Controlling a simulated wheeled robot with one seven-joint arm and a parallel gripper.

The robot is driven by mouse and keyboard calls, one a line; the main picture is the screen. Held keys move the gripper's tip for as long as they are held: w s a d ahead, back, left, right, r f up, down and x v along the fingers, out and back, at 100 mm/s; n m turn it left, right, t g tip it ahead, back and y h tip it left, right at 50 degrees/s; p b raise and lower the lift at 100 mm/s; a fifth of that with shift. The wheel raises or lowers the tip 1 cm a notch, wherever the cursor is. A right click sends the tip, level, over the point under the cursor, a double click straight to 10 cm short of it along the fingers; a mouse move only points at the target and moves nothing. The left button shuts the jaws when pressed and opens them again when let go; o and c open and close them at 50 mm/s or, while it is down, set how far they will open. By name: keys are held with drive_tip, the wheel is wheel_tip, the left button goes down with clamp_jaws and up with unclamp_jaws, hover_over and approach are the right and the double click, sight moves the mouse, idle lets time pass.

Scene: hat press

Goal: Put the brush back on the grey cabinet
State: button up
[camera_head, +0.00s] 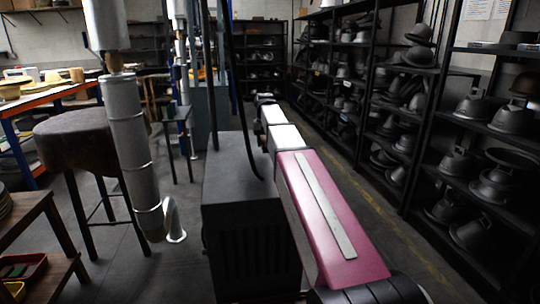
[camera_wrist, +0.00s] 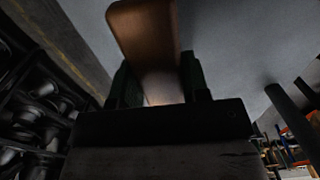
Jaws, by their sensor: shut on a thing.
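In the wrist view my gripper (camera_wrist: 155,88) is shut on the brush (camera_wrist: 146,35), a brown wooden piece between its two dark fingers. The brush sticks out past the fingers toward the top of the picture; its bristles are not visible. In the head view a dark grey box (camera_head: 240,195), which looks like the grey cabinet, stands in the middle, just left of my magenta arm. Its flat top looks bare. I cannot make out the gripper or brush in the head view. I cannot tell from the wrist view how far the brush is from the cabinet.
Black shelves (camera_head: 405,115) full of dark metal hat moulds line the right side. A brown block on legs (camera_head: 75,143) and a grey pipe (camera_head: 130,140) stand to the left. A low wooden table (camera_head: 35,215) is at the left edge. The aisle floor (camera_head: 345,180) is clear.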

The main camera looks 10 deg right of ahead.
drive_tip(key=shift+s+d+f, duration=0.35)
drive_tip(key=shift+d+f, duration=0.05)
drive_tip(key=shift+d, duration=0.15)
drive_tip(key=shift+s+d+f, duration=0.3)
drive_tip(key=shift+d+f, duration=0.05)
drive_tip(key=shift+d, duration=0.15)
drive_tip(key=shift+f, duration=2)
drive_tip(key=shift+f, duration=0.1)
drive_tip(key=o, duration=0.8)
drive_tip(key=shift+o, duration=0.2)
wheel_tip(320, 180, up, 12)
drive_tip(key=shift+d, duration=0.1)
